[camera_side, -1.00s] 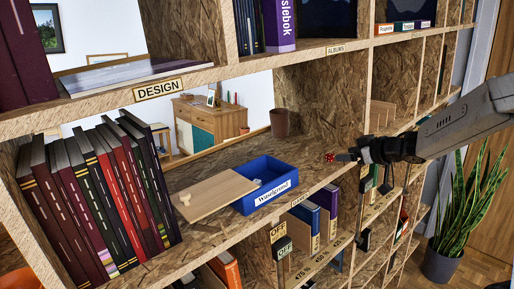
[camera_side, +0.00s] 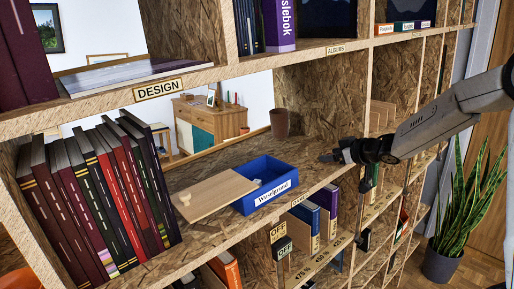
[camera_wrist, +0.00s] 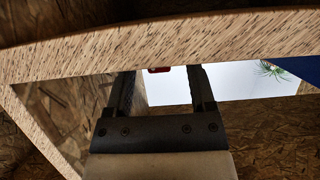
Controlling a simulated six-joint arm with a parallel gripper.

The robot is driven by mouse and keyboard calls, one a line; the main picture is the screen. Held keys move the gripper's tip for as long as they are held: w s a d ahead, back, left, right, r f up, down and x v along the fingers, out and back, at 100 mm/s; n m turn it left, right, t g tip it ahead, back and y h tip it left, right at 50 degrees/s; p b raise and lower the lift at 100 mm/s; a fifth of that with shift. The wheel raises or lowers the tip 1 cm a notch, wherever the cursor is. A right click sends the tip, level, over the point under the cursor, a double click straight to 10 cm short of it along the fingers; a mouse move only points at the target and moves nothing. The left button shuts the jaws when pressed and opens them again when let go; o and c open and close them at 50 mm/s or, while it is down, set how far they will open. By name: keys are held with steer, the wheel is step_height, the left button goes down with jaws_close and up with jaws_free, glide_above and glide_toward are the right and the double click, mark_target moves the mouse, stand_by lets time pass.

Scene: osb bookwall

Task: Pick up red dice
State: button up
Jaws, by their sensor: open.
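The red dice (camera_wrist: 160,69) shows as a small red patch between the two fingers of my gripper (camera_wrist: 161,75) in the wrist view, close to the tips. Most of the dice is cut off from sight there by a board edge. In the side view my gripper (camera_side: 329,157) is low over the front right of the middle shelf, and the dice is hidden at the fingers. The jaws are open, one finger on each side of the dice. I cannot tell whether either finger touches it.
A blue box (camera_side: 270,183) labelled Woodgrand stands left of my gripper, with a wooden lid (camera_side: 213,197) beside it. A brown cup (camera_side: 280,123) stands behind. Books (camera_side: 100,195) fill the shelf's left end. An upright divider (camera_side: 325,100) and the shelf above bound the space.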

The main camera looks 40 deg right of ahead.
steer(key=shift+w+f, duration=0.3)
steer(key=shift+w, duration=0.3)
steer(key=shift+c, duration=0.2)
jaws_close()
